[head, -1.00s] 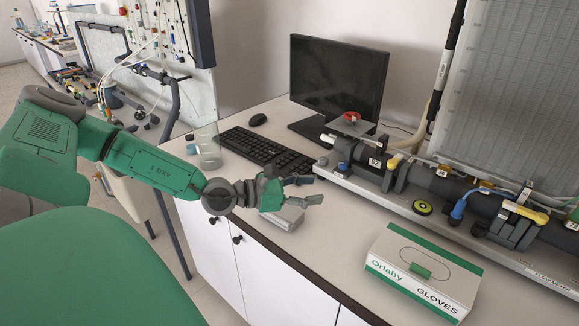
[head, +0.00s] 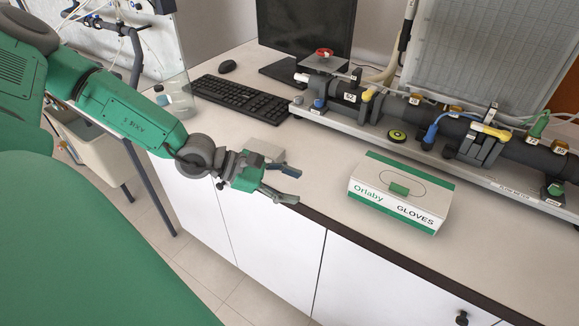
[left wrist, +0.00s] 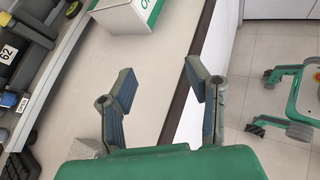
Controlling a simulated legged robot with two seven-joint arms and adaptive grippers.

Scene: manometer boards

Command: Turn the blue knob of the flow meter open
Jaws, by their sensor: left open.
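The flow meter (head: 500,185) is a long dark pipe assembly on a pale base along the back of the bench. A small blue knob (head: 318,104) sits at the left end of its base, and it also shows in the left wrist view (left wrist: 9,99) beside a small label. A separate blue valve piece (head: 431,131) sits on the pipe. My left gripper (head: 288,186) is open and empty above the bench's front edge, well apart from the knob. Its two spread fingers show in the left wrist view (left wrist: 160,82). My right gripper is not in view.
A glove box (head: 400,192) stands on the bench between the gripper and the flow meter's middle. A small pale box (head: 264,150) lies behind the gripper. A keyboard (head: 240,99), monitor (head: 305,30) and glass beaker (head: 178,98) are at the left. A yellow-black disc (head: 397,136) lies before the meter.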

